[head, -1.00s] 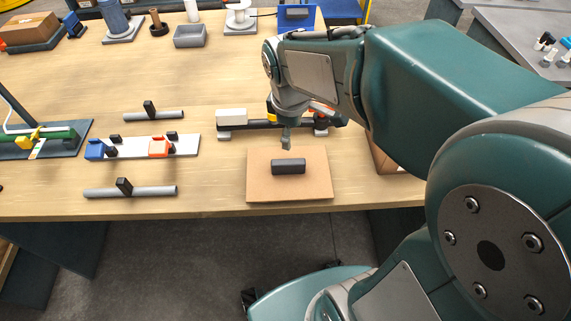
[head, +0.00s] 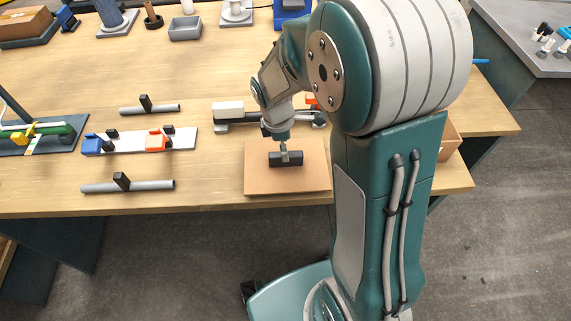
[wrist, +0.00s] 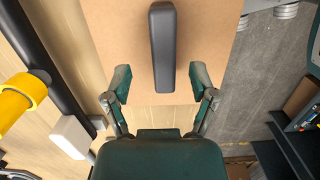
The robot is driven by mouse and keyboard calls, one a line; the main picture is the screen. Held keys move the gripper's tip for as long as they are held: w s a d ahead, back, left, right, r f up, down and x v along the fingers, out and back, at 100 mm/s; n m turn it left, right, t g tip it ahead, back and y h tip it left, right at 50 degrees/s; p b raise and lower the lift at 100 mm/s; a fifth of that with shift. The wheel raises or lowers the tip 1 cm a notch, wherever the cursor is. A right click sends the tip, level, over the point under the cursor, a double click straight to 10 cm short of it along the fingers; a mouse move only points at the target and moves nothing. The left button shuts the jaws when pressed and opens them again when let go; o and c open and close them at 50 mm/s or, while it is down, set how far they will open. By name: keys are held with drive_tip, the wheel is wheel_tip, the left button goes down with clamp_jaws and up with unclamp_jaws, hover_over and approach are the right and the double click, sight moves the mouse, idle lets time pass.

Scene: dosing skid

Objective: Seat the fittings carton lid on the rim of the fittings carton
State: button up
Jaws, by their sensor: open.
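The fittings carton lid (head: 262,181) is a flat tan square lying on the wooden table near its front edge. A dark bar handle (head: 272,161) stands on its middle. In the wrist view the lid (wrist: 210,45) spreads above and between my fingers, with the handle (wrist: 162,45) running lengthwise. My gripper (wrist: 160,88) is open and empty, its two fingers apart on either side of the handle's near end. In the head view my gripper (head: 284,150) is over the handle. A brown carton (head: 450,137), likely the fittings carton, shows partly at the table's right; my arm hides the rest.
A dark rail assembly with a white block (head: 228,111) lies just behind the lid. Grey bars with black clips (head: 150,108) and a white plate with blue and orange parts (head: 130,142) lie left. Table between lid and bars is clear.

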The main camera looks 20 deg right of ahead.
drive_tip(key=f, duration=0.3)
drive_tip(key=shift+s+d+f, duration=0.1)
drive_tip(key=shift+s+f, duration=0.1)
drive_tip(key=shift+f, duration=0.1)
drive_tip(key=shift+c, duration=0.3)
clamp_jaws()
drive_tip(key=shift+r, duration=0.1)
